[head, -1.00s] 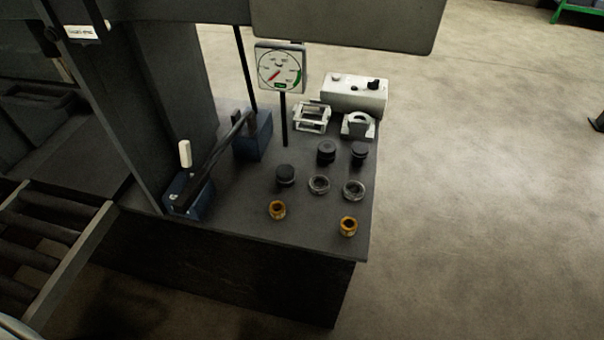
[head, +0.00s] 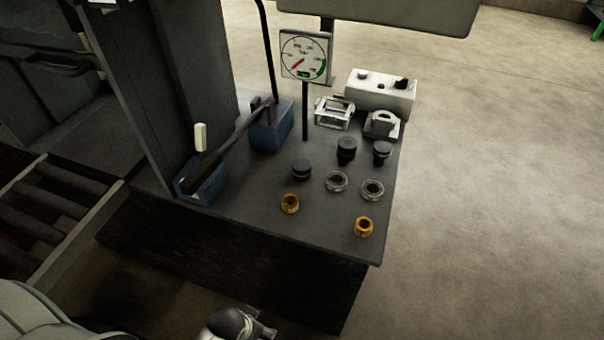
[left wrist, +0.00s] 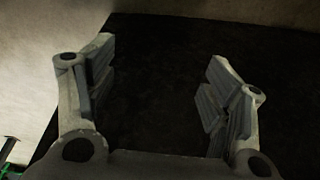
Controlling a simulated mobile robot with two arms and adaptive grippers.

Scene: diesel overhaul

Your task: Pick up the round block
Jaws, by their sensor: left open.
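Several small round parts stand on the dark bench top (head: 255,190). Three are black round blocks: one at the left (head: 302,169), one in the middle (head: 346,150) and one at the right (head: 382,153). Which one the task means, I cannot tell. My left gripper (left wrist: 155,85) is open and empty in the left wrist view, its fingers wide apart in front of a dark surface. In the head view part of my arm shows at the bottom edge, apart from the round blocks. My right gripper is not in view.
Floor is clear at right.

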